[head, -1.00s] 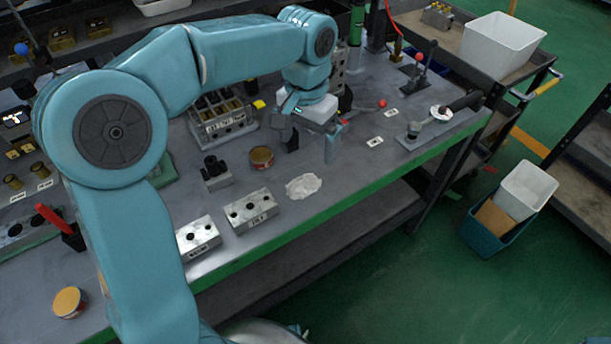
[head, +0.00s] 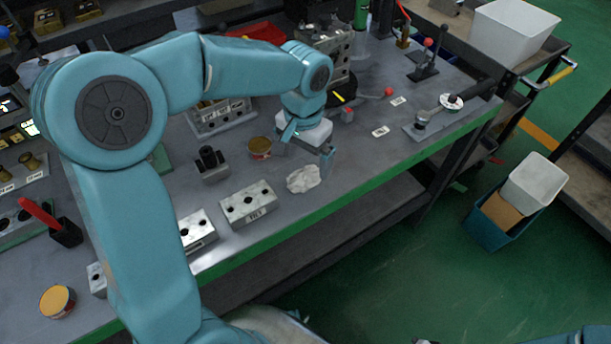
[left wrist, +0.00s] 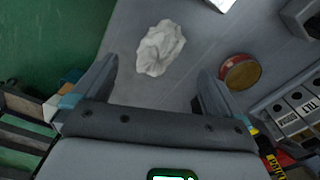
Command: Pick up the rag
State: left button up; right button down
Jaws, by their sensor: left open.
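The rag is a crumpled white cloth (head: 303,178) lying on the grey bench top, close to the green front edge. It also shows in the left wrist view (left wrist: 160,48), beyond the fingertips and between their lines. My left gripper (head: 306,152) is above the bench, just behind the rag in the head view. In the left wrist view its two fingers (left wrist: 158,80) are spread wide apart with nothing between them. The rag looks clear of both fingers. My right gripper does not show.
A round tin (head: 259,148) stands left of my left gripper. Metal valve blocks (head: 248,205) lie left of the rag along the front edge. A black fitting (head: 211,163) stands behind them. Bench top right of the rag is mostly clear up to the lever tool (head: 437,112).

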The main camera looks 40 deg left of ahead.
aim_at(305, 170)
pick_arm(q)
notch_tip(305, 170, down, 5)
jog(key=shift+d+r+b, duration=0.1)
jog(key=shift+b, duration=0.2)
jog(key=shift+s, duration=0.1)
jog(key=shift+c, duration=0.3)
jog(key=c, duration=1.1)
